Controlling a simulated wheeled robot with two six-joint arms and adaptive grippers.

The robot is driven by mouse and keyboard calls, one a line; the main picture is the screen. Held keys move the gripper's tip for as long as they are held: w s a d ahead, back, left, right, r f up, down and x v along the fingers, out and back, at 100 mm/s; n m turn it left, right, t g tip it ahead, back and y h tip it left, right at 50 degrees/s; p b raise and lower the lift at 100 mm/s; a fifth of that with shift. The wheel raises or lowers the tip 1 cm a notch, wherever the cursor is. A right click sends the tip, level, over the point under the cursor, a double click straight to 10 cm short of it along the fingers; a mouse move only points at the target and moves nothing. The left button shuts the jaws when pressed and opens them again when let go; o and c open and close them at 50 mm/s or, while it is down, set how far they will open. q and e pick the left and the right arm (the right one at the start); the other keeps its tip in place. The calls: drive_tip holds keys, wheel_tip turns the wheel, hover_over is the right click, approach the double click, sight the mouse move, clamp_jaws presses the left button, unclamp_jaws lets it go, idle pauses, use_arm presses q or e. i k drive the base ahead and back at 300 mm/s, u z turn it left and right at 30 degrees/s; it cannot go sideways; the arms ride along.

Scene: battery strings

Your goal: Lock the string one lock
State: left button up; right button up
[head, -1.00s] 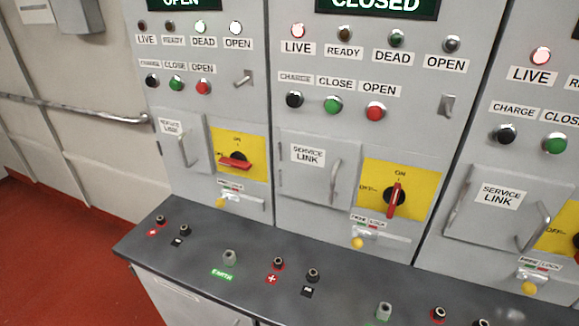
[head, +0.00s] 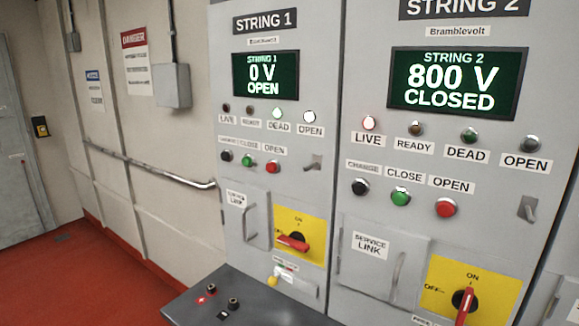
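The string 1 cabinet (head: 262,120) stands left of centre in the head view. Its display (head: 265,75) reads 0 V OPEN. Its red rotary handle (head: 292,243) on the yellow plate lies near horizontal, toward OFF. Below it is the string one lock (head: 283,275), a small grey fitting with a yellow round piece (head: 272,281) at its left end; the lock's state is too small to tell. Neither of my grippers shows in the view.
The string 2 cabinet (head: 430,170) on the right reads 800 V CLOSED, its red handle (head: 465,303) upright. A dark ledge (head: 262,312) with terminals juts out below string 1. A wall handrail (head: 150,170) runs left. Red floor (head: 75,275) is clear at left.

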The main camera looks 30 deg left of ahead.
sight(273, 280)
drive_tip(key=z, duration=1.15)
drive_tip(key=k, duration=1.1)
drive_tip(key=u, duration=0.7)
drive_tip(key=i, duration=0.5)
